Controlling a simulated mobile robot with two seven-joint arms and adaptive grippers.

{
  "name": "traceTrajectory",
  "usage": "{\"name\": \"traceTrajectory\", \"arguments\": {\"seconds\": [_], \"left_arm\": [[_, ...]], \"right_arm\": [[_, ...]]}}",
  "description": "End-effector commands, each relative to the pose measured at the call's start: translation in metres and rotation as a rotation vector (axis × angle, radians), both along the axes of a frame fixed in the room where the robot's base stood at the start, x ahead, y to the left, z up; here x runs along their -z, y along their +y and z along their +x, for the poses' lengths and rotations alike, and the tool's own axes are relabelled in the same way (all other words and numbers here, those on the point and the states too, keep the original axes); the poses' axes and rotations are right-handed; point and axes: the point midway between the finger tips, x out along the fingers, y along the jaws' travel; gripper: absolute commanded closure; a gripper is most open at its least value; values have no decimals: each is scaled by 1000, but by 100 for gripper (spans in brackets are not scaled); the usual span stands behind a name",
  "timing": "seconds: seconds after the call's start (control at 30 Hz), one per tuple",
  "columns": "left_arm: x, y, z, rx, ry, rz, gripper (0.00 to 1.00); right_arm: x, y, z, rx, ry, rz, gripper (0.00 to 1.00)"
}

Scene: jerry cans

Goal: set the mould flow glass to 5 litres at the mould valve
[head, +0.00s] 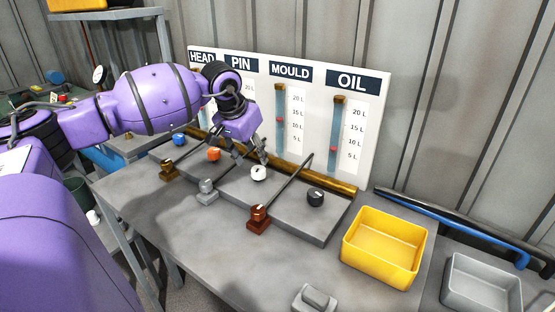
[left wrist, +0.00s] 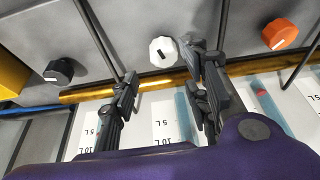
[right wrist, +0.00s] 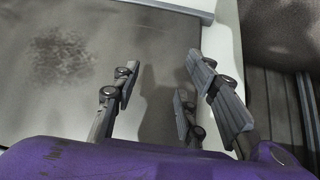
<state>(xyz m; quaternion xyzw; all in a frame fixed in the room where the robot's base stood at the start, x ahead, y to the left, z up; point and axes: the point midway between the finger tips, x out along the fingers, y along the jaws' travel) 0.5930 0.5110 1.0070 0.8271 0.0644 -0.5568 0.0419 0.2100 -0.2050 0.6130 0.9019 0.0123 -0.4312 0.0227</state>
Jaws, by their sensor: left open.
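The mould flow glass (head: 280,112) stands on the white panel under the MOULD sign. Its red float (head: 279,120) sits near the 10 L mark. The mould valve is the white knob (head: 258,173) on the grey bench block. It also shows in the left wrist view (left wrist: 163,51), with a dark slanted mark on its face. My left gripper (head: 250,158) is open just above and behind the white knob. In the left wrist view the knob lies beyond and between the fingertips, apparently untouched. My right gripper (right wrist: 158,82) is open and empty, away from the panel.
Blue (head: 179,139), orange (head: 214,154) and black (head: 316,198) knobs flank the white one. A brass pipe (head: 340,186) runs behind. A yellow bin (head: 383,248) stands at right.

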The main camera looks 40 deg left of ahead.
Motion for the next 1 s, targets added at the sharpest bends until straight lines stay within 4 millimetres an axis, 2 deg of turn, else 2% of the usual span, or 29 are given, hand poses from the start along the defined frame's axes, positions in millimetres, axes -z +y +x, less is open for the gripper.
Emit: {"name": "traceTrajectory", "arguments": {"seconds": [0.17, 0.3, 0.6, 0.97, 1.0], "left_arm": [[9, 0, 3, 1, 0, -4, 57], [29, 0, 11, 1, 1, -5, 57], [66, 4, 27, 0, -1, -3, 57], [73, 4, 29, 1, 0, -1, 57], [73, 4, 29, 1, 0, -1, 61]], "right_arm": [[7, -2, -16, 5, 32, -3, 60], [11, -4, -25, 7, 50, -5, 60], [6, -3, -16, 4, 32, -4, 60], [3, -2, -12, 3, 22, -3, 60], [3, -2, -12, 3, 22, -3, 60]]}}
